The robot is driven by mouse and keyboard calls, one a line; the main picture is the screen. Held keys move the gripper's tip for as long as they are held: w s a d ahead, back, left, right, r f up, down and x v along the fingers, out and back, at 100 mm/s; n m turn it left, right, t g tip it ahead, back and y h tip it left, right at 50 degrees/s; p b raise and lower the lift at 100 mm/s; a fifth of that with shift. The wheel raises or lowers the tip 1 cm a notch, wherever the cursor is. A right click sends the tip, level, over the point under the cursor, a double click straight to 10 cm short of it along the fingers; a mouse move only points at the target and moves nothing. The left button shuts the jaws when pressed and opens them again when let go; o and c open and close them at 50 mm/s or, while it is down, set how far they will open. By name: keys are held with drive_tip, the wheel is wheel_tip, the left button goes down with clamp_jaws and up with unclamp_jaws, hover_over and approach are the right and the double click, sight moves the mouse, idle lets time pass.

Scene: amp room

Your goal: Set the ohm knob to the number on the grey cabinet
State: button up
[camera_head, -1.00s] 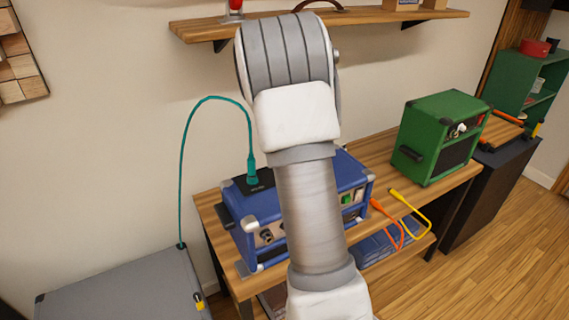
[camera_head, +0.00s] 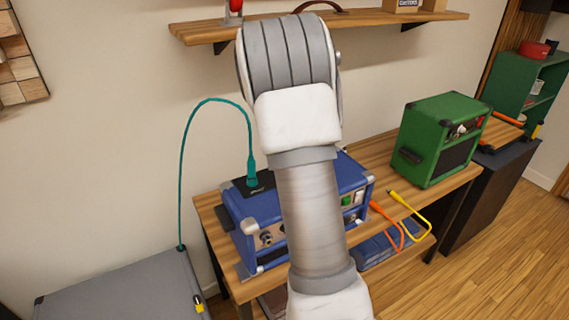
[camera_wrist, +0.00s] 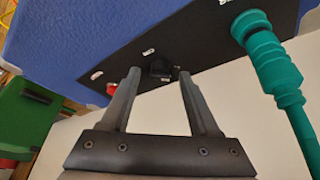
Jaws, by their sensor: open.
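The blue amp (camera_head: 345,172) stands on the wooden bench, mostly behind my arm in the head view. A black panel (camera_head: 262,182) lies on its top with a teal plug (camera_head: 252,178) in it. In the wrist view, the panel (camera_wrist: 200,52) carries a small black knob (camera_wrist: 159,68) and a few pale marks too small to read. My gripper (camera_wrist: 160,76) is open, with its fingertips on either side of the knob; I cannot tell whether they touch it. The grey cabinet (camera_head: 120,292) is at lower left; no number is readable on it.
The teal plug (camera_wrist: 262,48) and its cable are close to the right finger. A green amp (camera_head: 440,135) stands at the bench's right end. Orange and yellow cables (camera_head: 408,204) hang over the front edge. A wall shelf (camera_head: 400,17) is above.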

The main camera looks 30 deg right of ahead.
drive_tip(key=p+v, duration=0.1)
drive_tip(key=v, duration=1.6)
drive_tip(key=shift+s+a, duration=0.1)
